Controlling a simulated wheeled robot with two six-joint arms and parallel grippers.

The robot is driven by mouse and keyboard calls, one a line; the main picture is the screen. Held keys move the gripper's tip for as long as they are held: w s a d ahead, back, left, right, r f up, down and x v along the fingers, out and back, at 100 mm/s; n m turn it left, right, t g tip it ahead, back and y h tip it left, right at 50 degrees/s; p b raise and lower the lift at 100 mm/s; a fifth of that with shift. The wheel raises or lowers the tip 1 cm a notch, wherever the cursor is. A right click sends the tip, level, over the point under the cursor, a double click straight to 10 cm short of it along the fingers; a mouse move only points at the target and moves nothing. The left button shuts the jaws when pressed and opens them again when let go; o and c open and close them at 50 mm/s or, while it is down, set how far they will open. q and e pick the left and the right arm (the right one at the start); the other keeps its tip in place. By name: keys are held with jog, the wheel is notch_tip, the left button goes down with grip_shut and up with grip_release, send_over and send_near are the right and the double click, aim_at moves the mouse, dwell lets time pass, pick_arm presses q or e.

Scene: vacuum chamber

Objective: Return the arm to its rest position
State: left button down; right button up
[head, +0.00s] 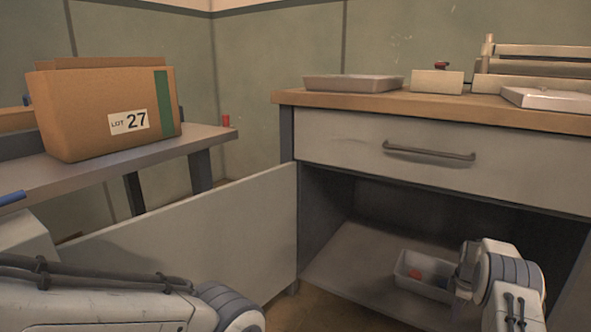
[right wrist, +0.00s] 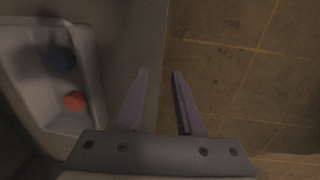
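My right arm reaches down at the lower right of the head view, with the right gripper (head: 464,266) at the open front of the cabinet, beside a small pale bin (head: 402,268). In the right wrist view the two fingers of the right gripper (right wrist: 160,72) are apart with nothing between them. They are over the cabinet's floor edge and the tiled floor, to the right of the bin (right wrist: 92,75). My left arm shows at the lower left of the head view; its gripper is not visible.
The bin holds a red ball (right wrist: 75,101) and a dark blue ball (right wrist: 61,59). A cardboard box (head: 90,115) sits on the left bench. A shallow tray (head: 352,84) lies on the countertop.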

jog(key=w+a+r+p, duration=0.2)
jog(key=a+r+p, duration=0.3)
jog(key=a+r, duration=1.2)
jog(key=s+a+r+m+p, duration=0.1)
jog(key=s+a+r, duration=0.15)
jog(key=a, duration=0.25)
jog(key=s+a+r+y+p, duration=0.1)
jog(key=s+a+r, duration=0.1)
jog(key=a+r, duration=0.25)
jog(key=s+a+r+m+p, duration=0.1)
jog(key=s+a+r, duration=0.2)
jog(key=a, duration=0.3)
jog(key=s+a+r+m+p, duration=0.1)
jog(key=s+a+r+p, duration=0.2)
jog(key=s+a+r, duration=0.45)
jog(key=s+a+r+p, duration=0.3)
jog(key=s+a, duration=0.1)
jog(key=s, duration=0.6)
jog(key=s+r+m+g+p, duration=0.1)
jog(key=s+r+p, duration=0.1)
jog(key=s, duration=0.6)
jog(key=s+r+p, duration=0.2)
jog(key=s, duration=0.7)
notch_tip(320, 180, up, 37)
jog(key=p, duration=3.7)
jog(key=shift+w+d+y, duration=0.15)
jog(key=shift+d+y, duration=0.15)
jog(key=shift+d, duration=0.15)
